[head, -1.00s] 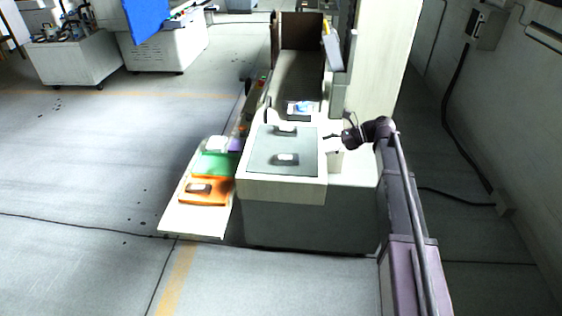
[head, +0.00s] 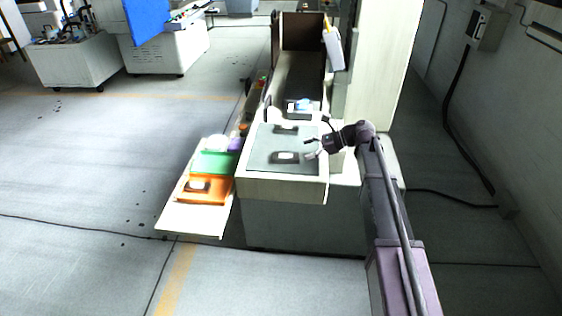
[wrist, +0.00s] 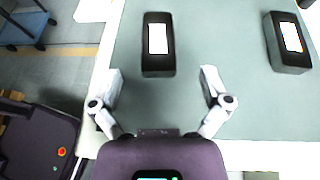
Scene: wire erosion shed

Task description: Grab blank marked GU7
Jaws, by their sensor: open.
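Two dark blanks with pale labels lie on the grey-green mat (head: 265,145) of the bench. The nearer blank (head: 285,157) is also in the upper middle of the wrist view (wrist: 158,62). The farther blank (head: 286,129) is at the upper right of the wrist view (wrist: 287,58). The label writing is too small or washed out to read, so I cannot tell which is GU7. My gripper (wrist: 161,84) is open and empty, its fingertips spread on either side of the nearer blank's line and short of it. In the head view my gripper (head: 312,149) is over the mat's right edge.
A low shelf (head: 190,221) left of the bench holds an orange tray (head: 213,194) with a dark block and a green tray (head: 212,162). Another labelled item (head: 303,105) lies behind the mat. A pale cabinet (head: 380,70) stands at the back right.

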